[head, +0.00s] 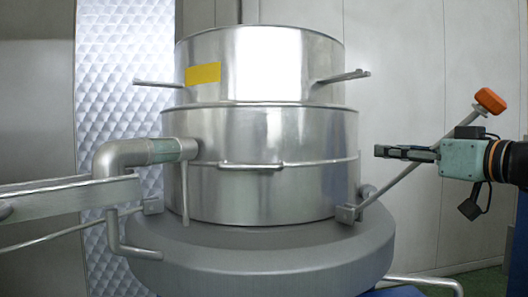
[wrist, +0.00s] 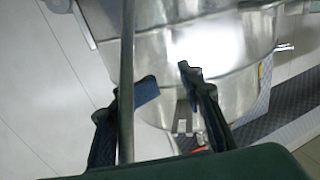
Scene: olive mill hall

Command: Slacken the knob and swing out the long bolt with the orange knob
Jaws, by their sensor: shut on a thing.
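The long bolt (head: 400,180) is a thin grey rod rising from a bracket at the drum's lower right. It leans outward to the right, clear of the right-hand lug (head: 343,77). Its orange knob (head: 490,100) is at the upper outer end. My gripper (head: 378,151) lies across the rod from the right, jaws pointing left toward the drum. In the wrist view the rod (wrist: 127,45) runs along the left finger of my gripper (wrist: 170,82). The fingertips show a gap between them, but the jaws are shut on the rod; the exact contact is unclear. The knob is outside the wrist view.
The stacked steel drum (head: 260,190) stands on a round grey base (head: 270,262). A left lug (head: 158,84), a yellow label (head: 203,73) and a horizontal handle (head: 250,165) are on it. A pipe (head: 110,155) is on the left. Free room lies right of the drum.

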